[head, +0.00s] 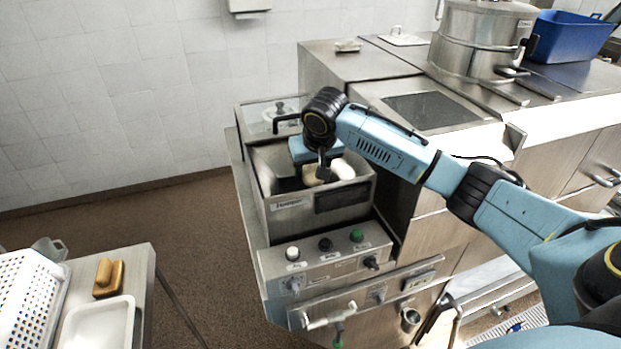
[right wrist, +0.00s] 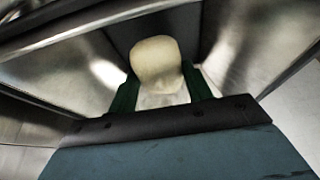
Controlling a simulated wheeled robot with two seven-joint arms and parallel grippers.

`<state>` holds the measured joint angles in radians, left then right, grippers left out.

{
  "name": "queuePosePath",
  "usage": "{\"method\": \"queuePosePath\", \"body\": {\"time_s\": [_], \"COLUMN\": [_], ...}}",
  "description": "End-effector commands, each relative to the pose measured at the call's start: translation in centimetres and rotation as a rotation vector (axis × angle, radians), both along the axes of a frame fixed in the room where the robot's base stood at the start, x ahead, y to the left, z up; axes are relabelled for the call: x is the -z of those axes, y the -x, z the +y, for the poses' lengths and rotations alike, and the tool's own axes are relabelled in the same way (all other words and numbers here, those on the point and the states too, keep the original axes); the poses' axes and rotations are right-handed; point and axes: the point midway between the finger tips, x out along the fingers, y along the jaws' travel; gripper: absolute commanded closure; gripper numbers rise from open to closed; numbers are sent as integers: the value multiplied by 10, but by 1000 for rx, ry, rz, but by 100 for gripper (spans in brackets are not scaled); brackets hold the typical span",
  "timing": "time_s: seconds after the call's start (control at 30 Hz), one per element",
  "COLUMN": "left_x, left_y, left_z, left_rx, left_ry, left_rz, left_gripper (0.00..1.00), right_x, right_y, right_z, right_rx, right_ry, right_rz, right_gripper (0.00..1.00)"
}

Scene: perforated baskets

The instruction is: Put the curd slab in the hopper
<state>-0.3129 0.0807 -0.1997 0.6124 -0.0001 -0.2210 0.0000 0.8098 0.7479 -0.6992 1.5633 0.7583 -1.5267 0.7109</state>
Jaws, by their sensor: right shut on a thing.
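The hopper (head: 291,211) is a steel bin with a label on its front, in the middle of the head view. The cream curd slab (head: 311,176) shows inside its mouth. My right gripper (head: 318,174) reaches down into the hopper from above and is shut on the slab. In the right wrist view the pale slab (right wrist: 157,62) sits between the dark green fingers, with steel walls around it. A whitish shape (head: 342,169) shows beside the gripper in the hopper; I cannot tell what it is. The slab's underside is hidden. My left gripper is out of view.
A control panel with knobs (head: 325,250) is below the hopper. A steel pot (head: 478,42) and a blue bin (head: 568,38) stand at the back right. At lower left, a table holds a white perforated basket (head: 22,290), a white tray (head: 97,325) and a brown brush-like item (head: 108,278).

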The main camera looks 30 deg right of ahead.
Motion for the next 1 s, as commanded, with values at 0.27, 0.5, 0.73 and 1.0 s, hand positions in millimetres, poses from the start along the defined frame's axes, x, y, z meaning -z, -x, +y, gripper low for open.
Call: {"method": "queuePosePath", "body": {"time_s": [0.27, 0.5, 0.73, 1.0], "left_x": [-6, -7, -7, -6], "left_y": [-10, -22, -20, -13], "left_z": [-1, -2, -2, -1], "left_rx": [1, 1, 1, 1], "left_ry": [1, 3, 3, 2], "left_rz": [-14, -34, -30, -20], "left_gripper": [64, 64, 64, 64], "right_x": [35, 40, 44, 43], "right_y": [0, 0, 0, 0], "right_z": [1, 1, 1, 1], "right_rx": [0, -1, 0, 0], "right_ry": [-1, -1, -1, -1], "right_rz": [2, -2, 0, 0], "right_gripper": [81, 81, 48, 28]}}
